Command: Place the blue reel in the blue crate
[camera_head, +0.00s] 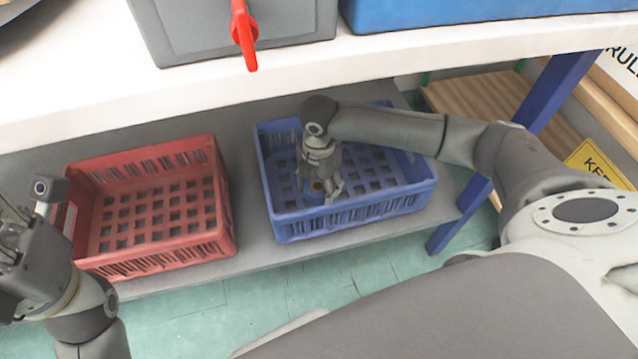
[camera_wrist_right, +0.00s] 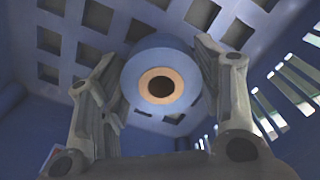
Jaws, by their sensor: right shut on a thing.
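The blue crate (camera_head: 290,226) stands on the grey lower shelf, right of the red crate. My right gripper (camera_head: 322,192) reaches down into the blue crate and is shut on the blue reel (camera_head: 314,197). In the right wrist view the blue reel (camera_wrist_right: 160,80) sits between the two fingers (camera_wrist_right: 160,90), its tan core with a dark hole facing the camera. The crate's slotted floor (camera_wrist_right: 85,50) and walls are close behind it. I cannot tell whether the reel touches the floor. My left gripper (camera_head: 22,225) is at the left edge, in front of the red crate; its jaw state is unclear.
The red crate (camera_head: 150,262) stands empty on the lower shelf (camera_head: 250,240). The white tabletop (camera_head: 300,70) hangs above, carrying a grey box (camera_head: 240,30) with a red handle and a blue bin (camera_head: 440,8). A blue table leg (camera_head: 460,215) stands right of the blue crate.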

